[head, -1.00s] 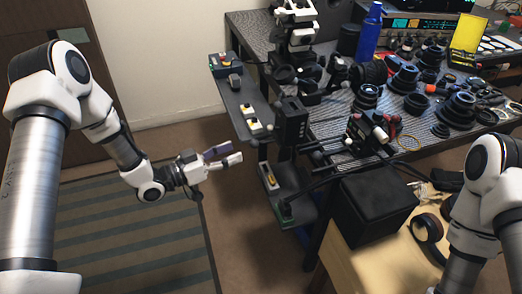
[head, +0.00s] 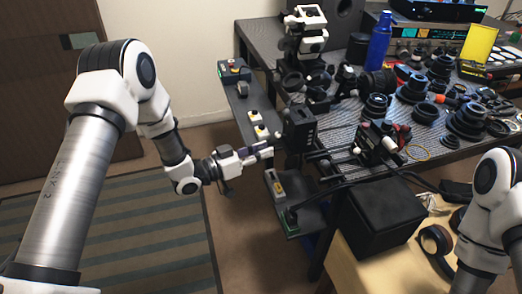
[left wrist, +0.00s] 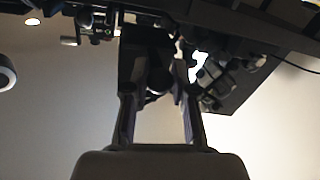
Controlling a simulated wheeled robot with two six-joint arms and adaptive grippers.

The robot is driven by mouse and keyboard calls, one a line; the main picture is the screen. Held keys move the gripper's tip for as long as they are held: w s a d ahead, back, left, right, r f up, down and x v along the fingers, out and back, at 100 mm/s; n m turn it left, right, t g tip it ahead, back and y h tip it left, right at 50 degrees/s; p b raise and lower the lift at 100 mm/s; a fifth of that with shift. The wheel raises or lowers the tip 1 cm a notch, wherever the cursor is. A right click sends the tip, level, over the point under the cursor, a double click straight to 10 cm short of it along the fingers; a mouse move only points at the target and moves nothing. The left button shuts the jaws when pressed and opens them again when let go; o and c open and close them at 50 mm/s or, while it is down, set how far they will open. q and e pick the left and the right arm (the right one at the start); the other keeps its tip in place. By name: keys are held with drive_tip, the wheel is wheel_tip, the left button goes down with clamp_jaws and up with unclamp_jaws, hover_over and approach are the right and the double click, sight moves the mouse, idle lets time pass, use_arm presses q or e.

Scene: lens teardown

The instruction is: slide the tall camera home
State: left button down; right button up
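The tall camera (head: 299,127) looks like an upright black box beside the bench edge, on rods near the middle of the head view. A small round knob (head: 277,147) sticks out on its left side. My left gripper (head: 262,150) is just left of this knob, pointing at it. In the left wrist view its two fingers (left wrist: 157,95) are apart, with a dark round part (left wrist: 157,79) showing between or beyond them. I cannot tell whether they touch it. My right arm shows at the right edge, but its gripper is out of frame.
A lower ledge with a green end (head: 291,222) lies below the camera. A black box (head: 382,216) stands in front. The bench behind holds many lens parts. Floor at left is clear.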

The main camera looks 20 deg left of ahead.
sight(282, 148)
use_arm(q)
drive_tip(key=shift+w+d, duration=0.25)
drive_tip(key=shift+d, duration=0.15)
drive_tip(key=x, duration=0.2)
drive_tip(key=b+x, duration=0.1)
drive_tip(key=x, duration=0.2)
drive_tip(key=s+d+x, duration=0.1)
drive_tip(key=x, duration=0.1)
drive_tip(key=shift+w+d+f+b, duration=0.1)
drive_tip(key=shift+w+d+b, duration=0.1)
drive_tip(key=shift+d+b, duration=0.15)
drive_tip(key=shift+w+d, duration=0.3)
drive_tip(key=shift+w, duration=0.05)
drive_tip(key=c, duration=0.9)
unclamp_jaws()
drive_tip(key=shift+c, duration=0.2)
drive_tip(key=v, duration=0.8)
drive_tip(key=shift+s, duration=0.1)
